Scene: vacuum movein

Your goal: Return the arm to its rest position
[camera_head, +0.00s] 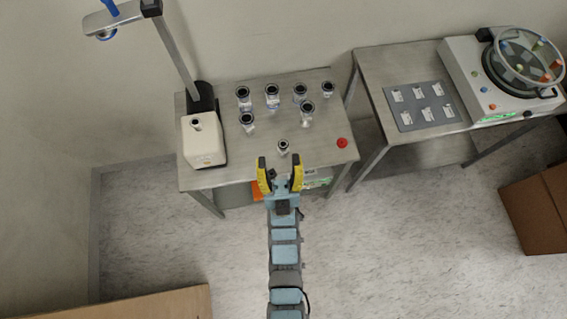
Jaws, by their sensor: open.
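My gripper (280,176), with yellow and black fingers, is open at the front edge of the left metal table (235,178). My arm stretches up to it from the bottom of the picture. A small vial (283,146) stands on the table just beyond the fingertips, apart from them as far as I can tell. Nothing shows between the fingers.
Several dark-topped vials (272,97) stand further back. A white device (203,140) with a tall post is at left, a red button (342,143) at right. The right table holds a grey mat (421,117) and a round-topped machine (494,88). Brown boxes (535,215) stand right.

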